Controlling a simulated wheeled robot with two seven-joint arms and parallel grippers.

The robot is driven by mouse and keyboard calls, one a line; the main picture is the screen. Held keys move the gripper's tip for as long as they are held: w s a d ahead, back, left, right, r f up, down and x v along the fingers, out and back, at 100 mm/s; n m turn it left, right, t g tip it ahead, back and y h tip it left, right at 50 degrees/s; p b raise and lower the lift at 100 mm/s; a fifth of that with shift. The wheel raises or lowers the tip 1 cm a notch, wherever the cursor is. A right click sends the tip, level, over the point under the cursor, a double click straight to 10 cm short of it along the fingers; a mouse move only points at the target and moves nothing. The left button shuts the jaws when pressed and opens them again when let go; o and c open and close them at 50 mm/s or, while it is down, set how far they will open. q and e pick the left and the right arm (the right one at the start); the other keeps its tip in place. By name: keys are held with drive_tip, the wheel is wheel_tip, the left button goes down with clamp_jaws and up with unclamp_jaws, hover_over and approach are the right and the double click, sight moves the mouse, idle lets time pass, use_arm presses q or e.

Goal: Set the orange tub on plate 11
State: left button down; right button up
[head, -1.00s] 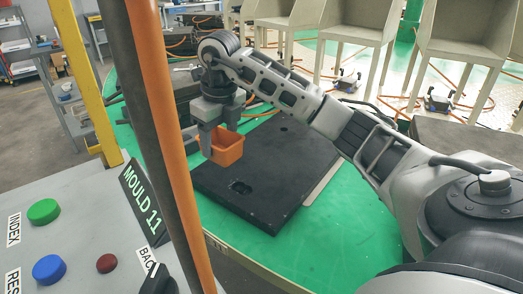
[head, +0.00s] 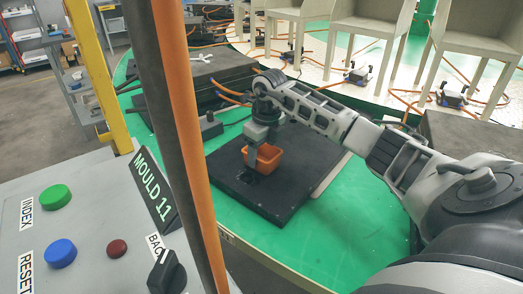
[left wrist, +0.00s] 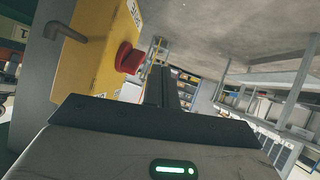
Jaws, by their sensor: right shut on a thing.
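The orange tub (head: 267,158) is upright in my right gripper (head: 257,157), which is shut on its near left wall. The tub is over the black plate (head: 285,198) on the green table, low and close to its surface. I cannot tell whether its bottom touches the plate. A dark hole shows in the plate just left of and below the tub. A sign on the grey console reads MOULD 11 (head: 155,190). My left gripper (left wrist: 165,87) shows in the left wrist view, its dark fingers together and empty, away from the tub.
An orange and dark post (head: 185,130) stands between the console and the table. The console has green, blue and red buttons and a black knob (head: 165,272). Another dark plate (head: 205,66) lies behind. A yellow box with a red button (left wrist: 128,57) is near my left gripper.

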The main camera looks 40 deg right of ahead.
drive_tip(key=shift+f, duration=0.1)
drive_tip(key=o, duration=1)
drive_tip(key=shift+c, duration=0.2)
drive_tip(key=shift+r, duration=0.35)
wheel_tip(320, 180, up, 12)
drive_tip(key=s, duration=0.1)
drive_tip(key=shift+s+f, duration=0.2)
drive_tip(key=shift+f, duration=0.05)
drive_tip(key=shift+d, duration=0.1)
